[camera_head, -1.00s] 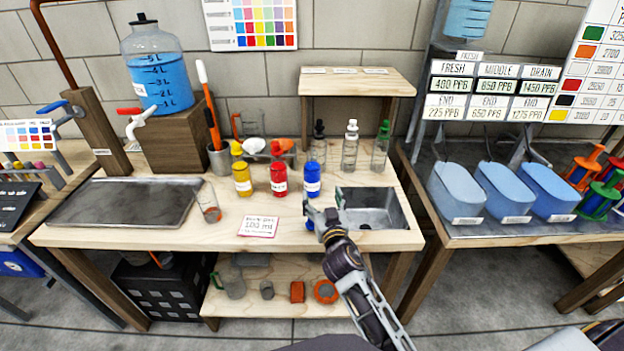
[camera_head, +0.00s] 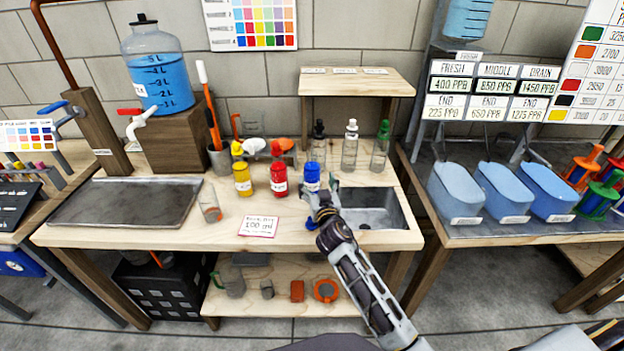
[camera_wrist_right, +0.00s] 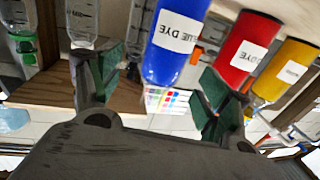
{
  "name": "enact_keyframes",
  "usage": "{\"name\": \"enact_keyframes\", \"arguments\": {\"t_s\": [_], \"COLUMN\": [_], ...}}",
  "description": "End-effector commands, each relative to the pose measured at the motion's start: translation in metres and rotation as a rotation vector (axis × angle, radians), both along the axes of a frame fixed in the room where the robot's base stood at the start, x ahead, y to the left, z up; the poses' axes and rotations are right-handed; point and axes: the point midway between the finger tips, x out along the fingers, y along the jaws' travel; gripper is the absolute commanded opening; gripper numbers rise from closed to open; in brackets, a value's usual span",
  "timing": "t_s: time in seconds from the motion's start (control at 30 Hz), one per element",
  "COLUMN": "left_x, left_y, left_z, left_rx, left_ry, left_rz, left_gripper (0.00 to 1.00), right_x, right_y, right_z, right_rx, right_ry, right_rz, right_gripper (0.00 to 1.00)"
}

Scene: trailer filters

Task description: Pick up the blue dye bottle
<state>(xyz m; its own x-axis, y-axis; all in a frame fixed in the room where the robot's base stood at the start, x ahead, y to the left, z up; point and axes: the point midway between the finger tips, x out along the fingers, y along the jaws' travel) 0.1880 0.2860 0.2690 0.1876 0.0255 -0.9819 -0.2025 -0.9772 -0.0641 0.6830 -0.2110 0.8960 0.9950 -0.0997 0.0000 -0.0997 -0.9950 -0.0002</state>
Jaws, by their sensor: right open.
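The blue dye bottle (camera_head: 311,174) stands upright on the wooden workbench (camera_head: 120,235), at the right end of a row with the red bottle (camera_head: 278,178) and the yellow bottle (camera_head: 242,181). My right gripper (camera_head: 322,197) is open just in front of the blue bottle and partly covers its lower part. In the right wrist view, which is upside down, the blue bottle (camera_wrist_right: 178,45) with its "BLUE DYE" label lies between the two spread fingers (camera_wrist_right: 160,85). I cannot tell whether either finger touches it. My left gripper is not in view.
A sink (camera_head: 385,208) is right of the gripper. Clear bottles (camera_head: 349,147) stand behind, near a small raised shelf (camera_head: 357,82). The red bottle (camera_wrist_right: 247,50) is close beside one finger. A "100 ml" card (camera_head: 259,226) lies left of the gripper, with bare bench around it.

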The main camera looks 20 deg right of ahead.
Motion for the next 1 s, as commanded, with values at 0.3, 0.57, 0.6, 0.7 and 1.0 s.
{"name": "enact_keyframes", "arguments": {"t_s": [0.3, 0.57, 0.6, 0.7, 1.0], "left_x": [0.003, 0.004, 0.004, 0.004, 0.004], "left_y": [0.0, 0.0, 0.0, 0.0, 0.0], "left_z": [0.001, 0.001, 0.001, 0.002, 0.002], "left_rx": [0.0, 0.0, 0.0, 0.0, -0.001], "left_ry": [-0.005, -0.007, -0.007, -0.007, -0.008], "left_rz": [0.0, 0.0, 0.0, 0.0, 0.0], "left_gripper": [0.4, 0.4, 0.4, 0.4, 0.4], "right_x": [0.009, 0.009, 0.01, 0.012, 0.032], "right_y": [-0.001, -0.001, -0.001, -0.001, 0.001], "right_z": [0.0, 0.0, 0.0, 0.0, -0.003], "right_rx": [-0.001, 0.0, -0.001, 0.0, -0.001], "right_ry": [0.0, 0.0, 0.0, 0.0, -0.001], "right_rz": [0.0, 0.0, 0.0, 0.0, 0.0], "right_gripper": [0.77, 0.77, 0.77, 0.77, 0.77]}}
